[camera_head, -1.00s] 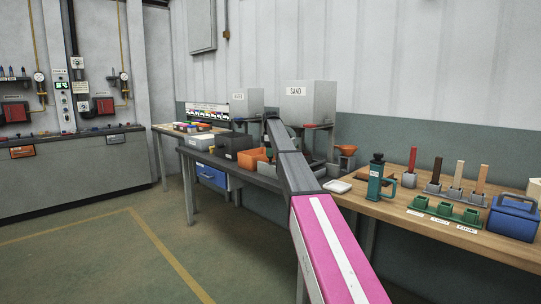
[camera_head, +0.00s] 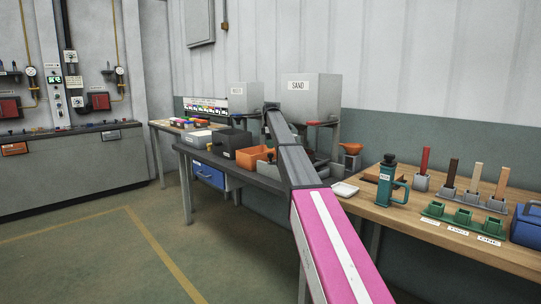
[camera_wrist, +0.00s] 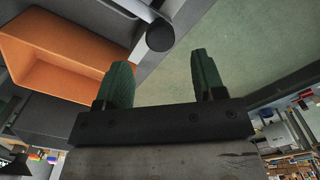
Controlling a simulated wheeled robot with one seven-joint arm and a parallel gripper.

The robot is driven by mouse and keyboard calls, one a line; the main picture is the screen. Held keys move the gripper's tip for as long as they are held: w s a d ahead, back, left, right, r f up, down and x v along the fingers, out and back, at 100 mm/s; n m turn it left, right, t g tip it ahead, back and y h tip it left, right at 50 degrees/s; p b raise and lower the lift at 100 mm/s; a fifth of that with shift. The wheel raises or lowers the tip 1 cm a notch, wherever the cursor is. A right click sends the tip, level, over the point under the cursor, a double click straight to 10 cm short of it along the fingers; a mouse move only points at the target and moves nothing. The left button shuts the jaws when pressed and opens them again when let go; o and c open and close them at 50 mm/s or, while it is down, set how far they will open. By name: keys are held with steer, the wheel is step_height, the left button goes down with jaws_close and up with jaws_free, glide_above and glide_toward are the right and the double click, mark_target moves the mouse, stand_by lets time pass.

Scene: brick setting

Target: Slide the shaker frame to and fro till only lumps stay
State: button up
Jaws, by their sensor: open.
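In the wrist view my gripper (camera_wrist: 160,85) is open, its two green fingers apart with nothing between them. A dark round-ended knob (camera_wrist: 160,36) on a grey bar lies just beyond the fingertips, apart from them. I cannot tell whether it is part of the shaker frame. An orange bin (camera_wrist: 70,45) is at the upper left; it also shows in the head view (camera_head: 250,159) on the dark bench. In the head view my arm covers the bench middle below the box marked SAND (camera_head: 309,98), and the shaker frame cannot be made out.
A dark box (camera_head: 229,142) stands left of the orange bin. On the wooden table to the right are a white tray (camera_head: 344,190), a teal flask (camera_head: 386,185), green holders (camera_head: 463,217) and a blue case (camera_head: 527,225). The floor (camera_head: 90,250) at left is clear.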

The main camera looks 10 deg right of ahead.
step_height(320, 180, down, 6)
steer(key=shift+r, duration=0.1)
jaws_close()
steer(key=w+a, duration=0.2)
steer(key=shift+w, duration=0.4)
steer(key=shift+s, duration=0.1)
jaws_free()
